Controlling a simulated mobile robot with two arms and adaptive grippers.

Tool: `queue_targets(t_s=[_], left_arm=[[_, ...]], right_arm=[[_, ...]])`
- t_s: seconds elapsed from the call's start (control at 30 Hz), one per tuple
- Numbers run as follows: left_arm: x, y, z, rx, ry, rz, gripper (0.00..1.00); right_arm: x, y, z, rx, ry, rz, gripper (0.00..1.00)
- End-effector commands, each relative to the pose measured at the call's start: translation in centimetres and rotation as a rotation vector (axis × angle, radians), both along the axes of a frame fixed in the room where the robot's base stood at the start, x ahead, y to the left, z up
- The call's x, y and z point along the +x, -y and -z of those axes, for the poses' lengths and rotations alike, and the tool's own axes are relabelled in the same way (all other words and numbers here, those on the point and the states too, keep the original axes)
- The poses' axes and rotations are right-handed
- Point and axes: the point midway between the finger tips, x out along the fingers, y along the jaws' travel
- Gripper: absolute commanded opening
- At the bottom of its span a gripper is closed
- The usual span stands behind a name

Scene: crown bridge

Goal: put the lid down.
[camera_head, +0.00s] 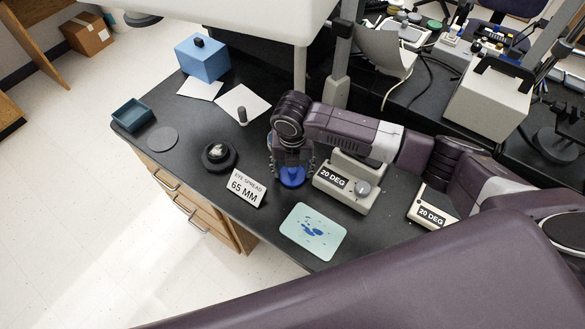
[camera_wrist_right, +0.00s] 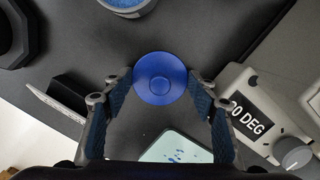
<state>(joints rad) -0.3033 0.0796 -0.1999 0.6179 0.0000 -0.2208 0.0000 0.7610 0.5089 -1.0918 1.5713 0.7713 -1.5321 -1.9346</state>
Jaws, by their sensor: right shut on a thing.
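The blue round lid (camera_wrist_right: 160,78), with a small raised knob in its middle, sits between the fingers of my right gripper (camera_wrist_right: 160,88) in the right wrist view. In the head view, the lid (camera_head: 292,177) shows as a blue patch under my right gripper (camera_head: 292,168), over the dark bench. The gripper is shut on the lid. Whether the lid touches the bench I cannot tell. A round pale-rimmed container with blue inside (camera_wrist_right: 127,5) is cut off at the top of the wrist view. My left gripper is not in view.
An "EYE SPREAD 65 MM" sign (camera_head: 247,188) and a black round stand (camera_head: 219,157) are left of the gripper. A "20 DEG" device (camera_head: 345,185) is close on the right. A pale mat with blue marks (camera_head: 313,231) lies in front. Bare bench shows between them.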

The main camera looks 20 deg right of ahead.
Motion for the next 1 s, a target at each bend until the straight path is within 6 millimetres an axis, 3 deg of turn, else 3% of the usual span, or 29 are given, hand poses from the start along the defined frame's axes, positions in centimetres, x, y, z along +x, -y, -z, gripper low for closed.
queue_targets(t_s=[0.1, 0.47, 0.57, 1.0], left_arm=[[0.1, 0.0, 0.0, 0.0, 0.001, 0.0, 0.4], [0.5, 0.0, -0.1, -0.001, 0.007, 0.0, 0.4], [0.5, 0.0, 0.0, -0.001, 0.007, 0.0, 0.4], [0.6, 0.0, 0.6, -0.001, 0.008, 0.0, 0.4]], right_arm=[[0.0, 0.0, 0.1, 0.0, -0.001, 0.0, 0.61], [0.0, 0.0, -0.4, 0.0, 0.0, -0.001, 0.61], [-0.1, -0.1, -1.7, 0.001, 0.002, -0.001, 0.61], [-1.1, -0.4, -10.4, 0.0, 0.002, 0.0, 0.61]])
